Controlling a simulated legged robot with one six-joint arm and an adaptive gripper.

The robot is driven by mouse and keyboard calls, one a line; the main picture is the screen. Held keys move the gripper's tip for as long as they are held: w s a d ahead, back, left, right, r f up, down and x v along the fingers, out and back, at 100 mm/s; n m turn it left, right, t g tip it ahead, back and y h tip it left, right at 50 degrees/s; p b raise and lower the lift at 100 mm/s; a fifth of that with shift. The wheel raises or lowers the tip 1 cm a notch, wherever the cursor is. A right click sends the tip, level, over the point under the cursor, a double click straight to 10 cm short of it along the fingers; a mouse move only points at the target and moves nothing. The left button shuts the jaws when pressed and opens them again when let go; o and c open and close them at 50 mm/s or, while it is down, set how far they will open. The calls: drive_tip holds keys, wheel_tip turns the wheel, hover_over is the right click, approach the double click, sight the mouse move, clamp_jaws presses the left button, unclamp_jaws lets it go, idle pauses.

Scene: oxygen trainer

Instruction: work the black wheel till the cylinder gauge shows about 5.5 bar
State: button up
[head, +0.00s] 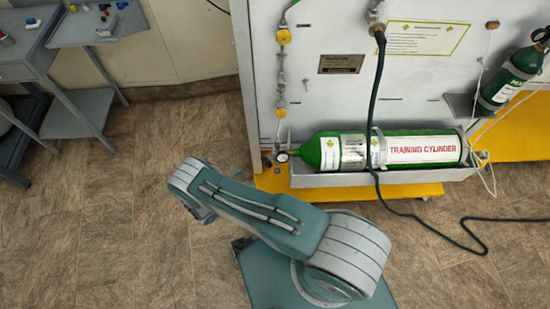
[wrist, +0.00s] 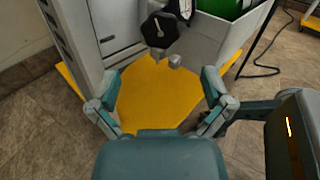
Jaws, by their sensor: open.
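The black wheel (wrist: 160,29) is a dark knob with a pale pointer-like mark on its face, in the upper middle of the wrist view. A dark-rimmed gauge (wrist: 184,8) is partly cut off just right of it. In the head view the small round gauge (head: 283,156) sits at the left end of the green training cylinder (head: 330,151); its reading is too small to tell. My gripper (wrist: 160,82) is open and empty, its fingers spread below the wheel in the picture and apart from it. The fingers cannot be made out in the head view.
The cylinder lies in a grey trough (head: 395,178) on the white panel (head: 350,95), above a yellow base (head: 270,182). A black hose (head: 372,110) hangs across the cylinder and trails over the floor. A grey trolley (head: 75,35) stands upper left. The floor between is clear.

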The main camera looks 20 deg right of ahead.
sight(265, 163)
drive_tip(key=x, duration=1)
drive_tip(key=shift+d, duration=0.3)
drive_tip(key=shift+w, duration=0.1)
drive_tip(key=shift+a, duration=0.1)
drive_tip(key=c, duration=1.1)
